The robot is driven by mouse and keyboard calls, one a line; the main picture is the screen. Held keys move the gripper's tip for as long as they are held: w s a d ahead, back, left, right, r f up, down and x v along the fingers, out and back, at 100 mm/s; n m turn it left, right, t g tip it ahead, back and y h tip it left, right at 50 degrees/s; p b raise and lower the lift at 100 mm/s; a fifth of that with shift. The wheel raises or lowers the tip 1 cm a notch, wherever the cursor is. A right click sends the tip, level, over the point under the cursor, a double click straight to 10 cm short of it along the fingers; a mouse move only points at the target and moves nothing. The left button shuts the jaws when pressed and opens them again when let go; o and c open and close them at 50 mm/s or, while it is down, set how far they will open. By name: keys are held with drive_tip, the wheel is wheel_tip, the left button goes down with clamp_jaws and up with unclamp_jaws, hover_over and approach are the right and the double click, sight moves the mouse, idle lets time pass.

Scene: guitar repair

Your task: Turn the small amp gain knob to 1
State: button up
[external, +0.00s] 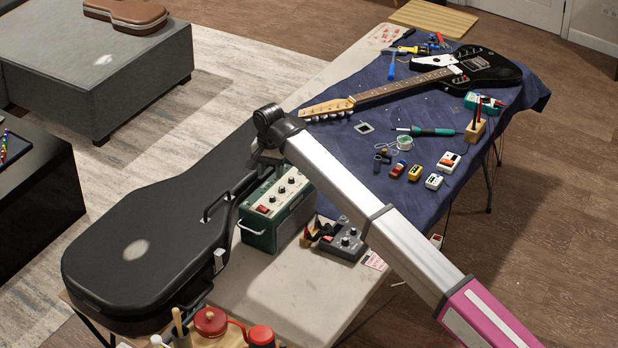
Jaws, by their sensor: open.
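The small amp (262,241) is a green box with a pale top panel and a carry handle, standing on the near part of the table. Its panel has a row of dark knobs (282,189) and a red switch (263,209). I cannot tell which knob is the gain or where its pointer stands; the labels are too small. My gripper (257,165) is open and points down from the wrist, above and behind the amp's far end in the picture. Its fingers are small and dark here, and it appears apart from the knobs.
A black guitar case (150,240) lies close left of the amp. A grey pedal (343,243) sits to its right, partly near my arm. A blue cloth (330,110) holds a black guitar (483,69), small pedals and tools. Red-lidded containers (211,321) stand at the front.

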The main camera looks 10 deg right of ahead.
sight(272, 196)
wheel_tip(272, 196, down, 9)
idle(0.3)
clamp_jaws()
